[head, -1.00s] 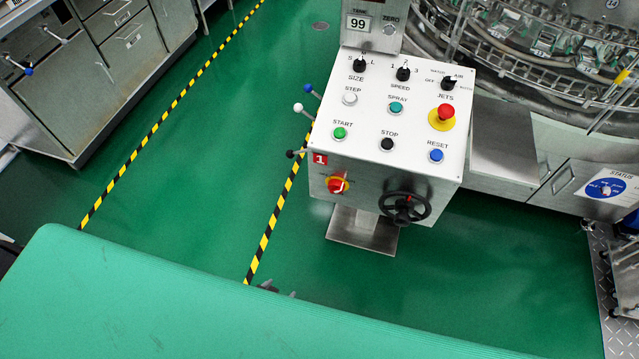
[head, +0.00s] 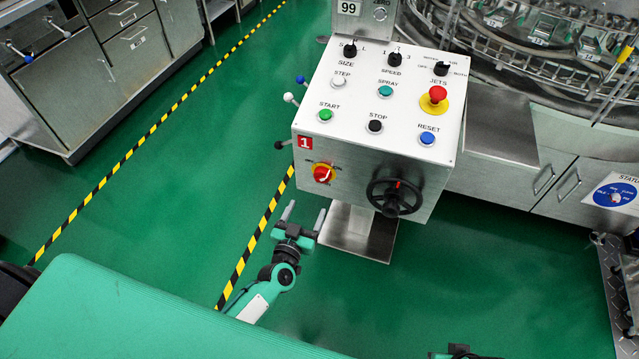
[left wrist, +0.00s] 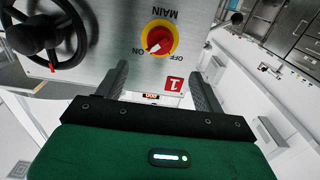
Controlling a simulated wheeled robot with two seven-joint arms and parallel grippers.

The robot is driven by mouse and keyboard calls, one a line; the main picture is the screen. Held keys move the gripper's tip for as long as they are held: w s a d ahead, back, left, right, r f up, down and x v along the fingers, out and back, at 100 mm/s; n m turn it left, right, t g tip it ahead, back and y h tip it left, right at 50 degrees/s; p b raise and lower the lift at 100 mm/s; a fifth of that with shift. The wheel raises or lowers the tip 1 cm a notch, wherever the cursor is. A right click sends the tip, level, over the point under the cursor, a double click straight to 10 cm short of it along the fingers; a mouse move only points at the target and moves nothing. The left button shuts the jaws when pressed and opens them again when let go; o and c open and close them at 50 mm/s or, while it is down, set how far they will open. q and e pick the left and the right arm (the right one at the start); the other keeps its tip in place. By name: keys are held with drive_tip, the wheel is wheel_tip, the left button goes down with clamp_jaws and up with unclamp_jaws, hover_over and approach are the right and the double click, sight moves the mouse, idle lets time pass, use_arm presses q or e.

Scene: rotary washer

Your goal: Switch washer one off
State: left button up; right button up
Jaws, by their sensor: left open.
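The washer one control box (head: 376,100) carries a red "1" label. On its front face sits a red rotary main switch on a yellow plate (head: 322,174). In the left wrist view the switch (left wrist: 159,38) appears upside down with MAIN, ON and OFF lettering, and its white mark seems to point toward ON. My left gripper (head: 304,213) is open and empty, below and in front of the switch, apart from it. In the left wrist view its two fingers (left wrist: 157,76) point toward the panel, with the switch between and beyond them. My right gripper's fingers do not show.
A black handwheel (head: 394,197) juts from the front face right of the switch. Small levers (head: 292,98) stick out on the box's left side. Buttons and a red emergency stop (head: 438,95) are on top. Green floor is clear to the left.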

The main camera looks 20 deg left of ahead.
sight(320, 181)
use_arm(q)
drive_tip(key=w+b, duration=0.1)
drive_tip(key=w, duration=0.9)
drive_tip(key=shift+w+d+f, duration=0.1)
drive_tip(key=shift+w+d, duration=0.05)
drive_tip(key=shift+w+b, duration=0.3)
drive_tip(key=shift+w, duration=0.45)
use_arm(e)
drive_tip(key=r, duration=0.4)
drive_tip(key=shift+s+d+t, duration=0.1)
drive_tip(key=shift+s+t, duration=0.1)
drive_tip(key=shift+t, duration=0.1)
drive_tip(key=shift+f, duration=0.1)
use_arm(q)
drive_tip(key=c, duration=1)
